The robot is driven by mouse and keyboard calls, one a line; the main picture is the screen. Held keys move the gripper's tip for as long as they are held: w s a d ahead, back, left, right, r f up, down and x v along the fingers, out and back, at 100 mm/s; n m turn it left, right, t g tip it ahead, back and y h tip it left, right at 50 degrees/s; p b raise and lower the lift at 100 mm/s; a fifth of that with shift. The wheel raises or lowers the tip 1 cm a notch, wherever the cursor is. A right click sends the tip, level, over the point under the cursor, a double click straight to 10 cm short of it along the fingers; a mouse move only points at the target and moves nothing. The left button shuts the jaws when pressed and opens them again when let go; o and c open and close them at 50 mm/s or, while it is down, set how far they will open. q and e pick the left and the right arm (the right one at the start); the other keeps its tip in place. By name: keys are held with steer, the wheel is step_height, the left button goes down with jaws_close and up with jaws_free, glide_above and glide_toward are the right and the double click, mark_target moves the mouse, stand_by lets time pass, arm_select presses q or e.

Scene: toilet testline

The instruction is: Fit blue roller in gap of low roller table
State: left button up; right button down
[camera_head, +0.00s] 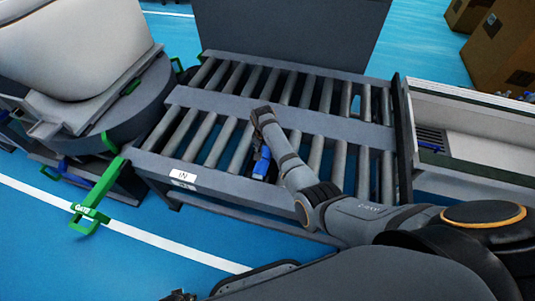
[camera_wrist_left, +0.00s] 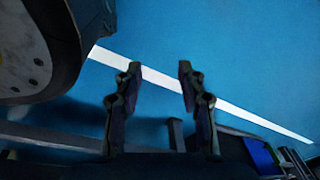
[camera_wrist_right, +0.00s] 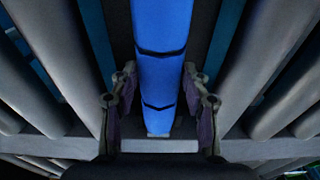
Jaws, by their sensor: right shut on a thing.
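The low roller table (camera_head: 238,182) has grey rollers in two rows, with a sign "IN" at its front left. The blue roller (camera_head: 261,164) shows as a small patch beneath my right arm, among the front-row rollers. In the right wrist view the blue roller (camera_wrist_right: 162,75) lies lengthwise between grey rollers, its near end close to the frame rail. My right gripper (camera_wrist_right: 160,85) is shut on it, one finger on each side. I cannot tell whether it is seated; the arm hides most of the gap. My left gripper (camera_wrist_left: 158,68) is open and empty above the floor.
A grey rounded machine with a white bowl (camera_head: 85,50) stands left, with a green "GATE" lever (camera_head: 93,200). A pale tray (camera_head: 470,125) adjoins the table's right side and holds a small blue item (camera_head: 431,147). Cardboard boxes (camera_head: 505,45) stand at the back right. Open blue floor lies in front.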

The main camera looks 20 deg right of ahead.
mark_target(265, 153)
arm_select(q)
steer(key=shift+r, duration=0.1)
arm_select(e)
steer(key=shift+r, duration=0.15)
arm_select(q)
steer(key=shift+w, duration=0.1)
arm_select(e)
steer(key=c, duration=0.7)
jaws_free()
steer(key=shift+o, duration=0.2)
steer(key=shift+f, duration=0.2)
steer(key=shift+r, duration=0.15)
arm_select(q)
steer(key=s+p, duration=0.3)
steer(key=s, duration=0.3)
steer(key=shift+s+a+f+p, duration=0.15)
steer(key=shift+s+f+p, duration=0.05)
steer(key=shift+s+p, duration=0.15)
arm_select(e)
step_height(265, 153, up, 12)
steer(key=s, duration=0.1)
steer(key=shift+a, duration=0.4)
steer(key=shift+s, duration=0.1)
